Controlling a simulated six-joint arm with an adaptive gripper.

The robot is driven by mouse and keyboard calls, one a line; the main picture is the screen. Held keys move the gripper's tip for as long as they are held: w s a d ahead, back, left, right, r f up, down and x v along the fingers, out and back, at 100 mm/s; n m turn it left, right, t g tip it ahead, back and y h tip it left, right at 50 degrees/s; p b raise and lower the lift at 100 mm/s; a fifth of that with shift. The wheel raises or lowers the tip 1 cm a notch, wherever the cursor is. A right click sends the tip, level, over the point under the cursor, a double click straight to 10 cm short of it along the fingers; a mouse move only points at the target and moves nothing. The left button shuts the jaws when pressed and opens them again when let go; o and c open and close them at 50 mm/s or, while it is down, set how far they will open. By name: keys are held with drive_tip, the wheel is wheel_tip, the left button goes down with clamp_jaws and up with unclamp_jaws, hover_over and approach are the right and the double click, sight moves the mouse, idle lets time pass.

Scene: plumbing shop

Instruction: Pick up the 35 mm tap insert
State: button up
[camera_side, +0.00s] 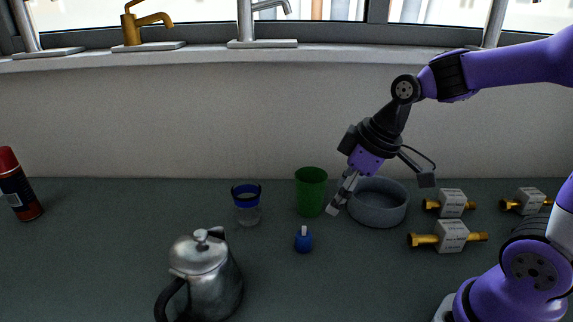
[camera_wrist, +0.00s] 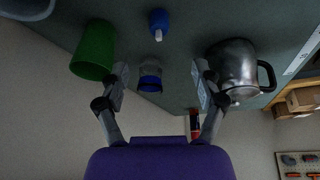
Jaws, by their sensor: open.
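Three brass fittings, each with a grey labelled block around its middle, lie on the right of the table in the side view: a front one (camera_side: 451,237), a back left one (camera_side: 452,203) and a back right one (camera_side: 526,201). They look like the tap inserts, but the label print is too small to read, so I cannot tell which is 35 mm. My gripper (camera_side: 380,195) is open and empty, above the table to the left of the fittings. In the wrist view its fingers (camera_wrist: 160,72) are spread with nothing between them. No fitting shows there.
A grey round bowl (camera_side: 377,216) stands behind and below my gripper, with a green cup (camera_side: 311,192) beside it. A blue-rimmed glass (camera_side: 247,210), a small blue object (camera_side: 303,242), a metal pot (camera_side: 207,280) and a spray can (camera_side: 20,190) stand further left. The front middle is clear.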

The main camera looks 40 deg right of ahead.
sight(306, 234)
drive_tip(key=w+f, duration=0.1)
drive_tip(key=f, duration=0.1)
drive_tip(key=w+f+n, duration=0.1)
drive_tip(key=f, duration=0.1)
drive_tip(key=w+f+n+y, duration=0.1)
drive_tip(key=w+f, duration=0.1)
drive_tip(key=f, duration=0.1)
drive_tip(key=shift+a+f+g, duration=0.1)
drive_tip(key=shift+a+g, duration=0.2)
drive_tip(key=shift+a, duration=0.05)
drive_tip(key=shift+x, duration=3.05)
drive_tip(key=c, duration=1.2)
